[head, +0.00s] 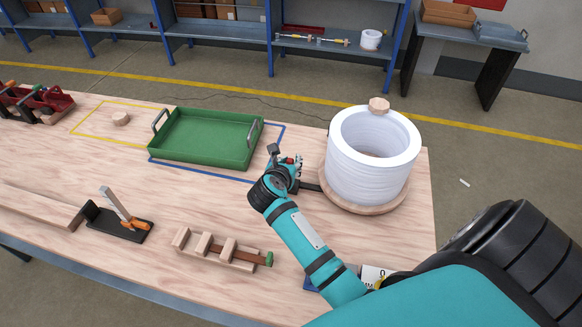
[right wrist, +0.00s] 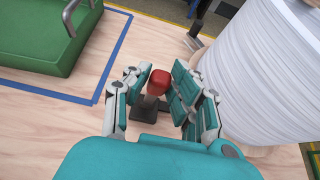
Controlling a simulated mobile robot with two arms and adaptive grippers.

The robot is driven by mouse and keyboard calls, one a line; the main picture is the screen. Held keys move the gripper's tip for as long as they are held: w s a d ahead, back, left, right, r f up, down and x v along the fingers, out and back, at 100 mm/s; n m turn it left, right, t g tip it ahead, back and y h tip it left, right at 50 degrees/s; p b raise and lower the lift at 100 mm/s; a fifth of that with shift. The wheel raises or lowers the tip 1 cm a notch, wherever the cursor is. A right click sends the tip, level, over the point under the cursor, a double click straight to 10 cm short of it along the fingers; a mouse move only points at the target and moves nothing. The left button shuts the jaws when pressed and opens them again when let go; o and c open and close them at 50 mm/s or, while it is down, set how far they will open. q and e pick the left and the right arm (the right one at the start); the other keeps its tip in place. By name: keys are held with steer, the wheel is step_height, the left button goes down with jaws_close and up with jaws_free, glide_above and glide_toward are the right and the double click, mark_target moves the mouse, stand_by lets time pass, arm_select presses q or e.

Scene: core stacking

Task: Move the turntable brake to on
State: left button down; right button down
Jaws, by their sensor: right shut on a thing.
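The turntable (head: 330,200) is a round wooden disc near the table's right end, with a large white ribbed cylinder (head: 372,170) on it. The cylinder also fills the upper right of the right wrist view (right wrist: 262,75). At the turntable's left stands the brake, a small lever with a red knob (right wrist: 158,82) and a dark base (right wrist: 146,110). My right gripper (head: 288,164) is shut on the red knob, with its fingers on both sides of it in the right wrist view (right wrist: 162,76). The gripper largely hides the brake in the head view. My left gripper is out of view.
A green tray (head: 205,157) lies left of the gripper by blue tape. A wooden block (head: 379,104) shows at the cylinder's far rim. A slotted wooden rack (head: 215,250) and a clamp-like tool (head: 118,222) are nearer the front. Bare tabletop lies between.

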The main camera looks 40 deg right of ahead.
steer(key=shift+f, duration=0.1)
steer(key=shift+s+a+f, duration=0.2)
steer(key=shift+s+a, duration=0.25)
steer(key=shift+a, duration=0.05)
steer(key=shift+s+a+f, duration=0.2)
steer(key=shift+s+a, duration=0.25)
steer(key=shift+a, duration=0.05)
steer(key=shift+s+a+f+b, duration=0.55)
steer(key=shift+s+a+f, duration=0.15)
steer(key=shift+a, duration=0.2)
steer(key=shift+s+a+f+b, duration=0.35)
steer(key=shift+f+b, duration=0.05)
steer(key=shift+f, duration=0.1)
steer(key=shift+s+a+f+b, duration=0.3)
steer(key=shift+a+f+b, duration=0.05)
steer(key=shift+f+b, duration=0.1)
steer(key=shift+f, duration=0.1)
